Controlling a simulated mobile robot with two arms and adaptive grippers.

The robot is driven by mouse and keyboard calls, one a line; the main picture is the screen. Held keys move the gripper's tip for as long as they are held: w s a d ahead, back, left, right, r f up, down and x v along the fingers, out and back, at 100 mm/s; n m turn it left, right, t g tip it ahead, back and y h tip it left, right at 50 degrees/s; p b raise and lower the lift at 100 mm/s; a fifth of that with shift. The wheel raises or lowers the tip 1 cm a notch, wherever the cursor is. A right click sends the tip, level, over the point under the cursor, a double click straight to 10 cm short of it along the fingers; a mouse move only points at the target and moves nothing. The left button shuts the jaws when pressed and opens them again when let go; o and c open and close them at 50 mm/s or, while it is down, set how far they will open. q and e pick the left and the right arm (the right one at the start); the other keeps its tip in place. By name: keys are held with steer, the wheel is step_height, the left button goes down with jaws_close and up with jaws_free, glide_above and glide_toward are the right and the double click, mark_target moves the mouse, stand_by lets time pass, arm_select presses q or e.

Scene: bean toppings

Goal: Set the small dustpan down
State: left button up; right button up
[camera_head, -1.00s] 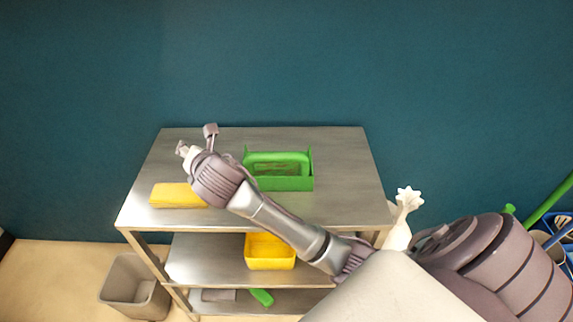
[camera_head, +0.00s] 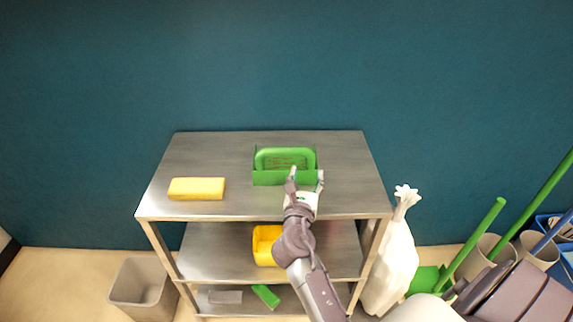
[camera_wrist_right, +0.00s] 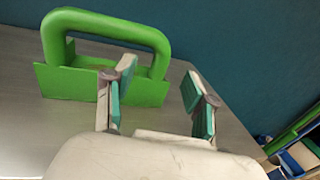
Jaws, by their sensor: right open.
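A green item with a low front wall and a rounded loop handle, which I take for the small dustpan (camera_head: 270,178), rests on the top shelf of the metal rack. It also shows in the right wrist view (camera_wrist_right: 70,82), left of and behind the fingers. My right gripper (camera_head: 306,178) is open and empty at the front right of this green item. In the right wrist view the left finger overlaps the green wall; I cannot tell whether they touch. My left gripper is not in view.
A yellow sponge (camera_head: 196,188) lies at the left on the top shelf (camera_head: 200,150). A yellow bin (camera_head: 265,250) is on the middle shelf. A grey bin (camera_head: 143,285) and a white bag (camera_head: 396,260) stand beside the rack. Long-handled green tools (camera_head: 478,238) are at right.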

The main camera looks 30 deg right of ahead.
mark_target(310, 163)
steer(key=x, duration=0.2)
steer(key=shift+w+d, duration=0.25)
steer(key=shift+w, duration=0.05)
steer(key=x, duration=0.2)
steer(key=f+x, duration=0.1)
steer(key=x, duration=0.2)
steer(key=shift+d+f, duration=0.1)
steer(key=shift+d, duration=0.15)
jaws_close()
